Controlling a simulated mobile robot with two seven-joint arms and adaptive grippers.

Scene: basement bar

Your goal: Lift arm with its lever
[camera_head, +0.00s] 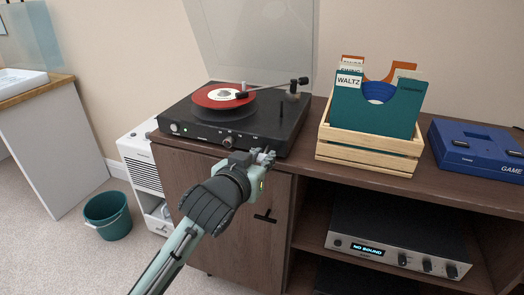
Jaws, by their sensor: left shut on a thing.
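The black turntable (188,116) stands on the cabinet with its clear lid raised. A red record (215,92) lies on its platter. The tonearm (270,88) reaches from its pivot at right, and its head (242,95) is over the record; I cannot tell whether it touches. A thin dark upright piece (281,108), perhaps the lever, stands right of the platter. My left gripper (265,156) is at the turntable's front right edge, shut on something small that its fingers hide. My right gripper is not in view.
A wooden crate (367,159) of record sleeves stands right of the turntable, then a blue game console (470,150). A silver amplifier (398,250) reading "NO SOUND" is on the shelf below. A green bucket (107,216) is on the floor at left.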

